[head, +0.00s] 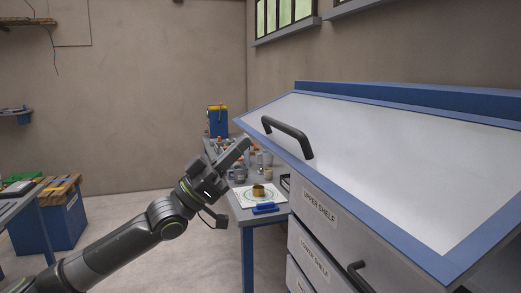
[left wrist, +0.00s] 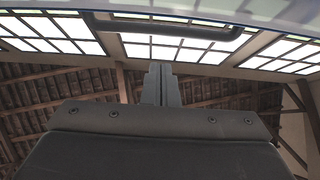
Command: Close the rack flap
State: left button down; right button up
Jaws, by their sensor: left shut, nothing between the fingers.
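The rack flap (head: 375,160) is a pale panel with a blue frame, tilted up over the rack at the right of the head view. Its dark bar handle (head: 288,137) is near its left edge. My left gripper (head: 243,145) is shut and empty, just left of the flap's edge. In the left wrist view the shut fingers (left wrist: 160,85) point up, with the flap handle (left wrist: 165,28) beyond them across the top. I cannot tell whether the gripper touches the flap. My right gripper is not in view.
Below the flap are rack fronts labelled upper shelf (head: 319,206) and lower shelf (head: 314,257), with another handle (head: 360,280). A bench behind holds a brass-coloured pot (head: 258,191), a blue item (head: 265,209) and several small things. A blue cabinet (head: 48,220) stands left.

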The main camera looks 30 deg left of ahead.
pick_arm(q)
jog(key=shift+w+d+f+b, duration=0.25)
jog(key=shift+w+d, duration=0.5)
jog(key=shift+w, duration=0.1)
jog(key=shift+w+d+f+b, duration=0.2)
jog(key=shift+w+d, duration=0.55)
jog(key=shift+w, duration=0.1)
jog(key=shift+f, duration=0.2)
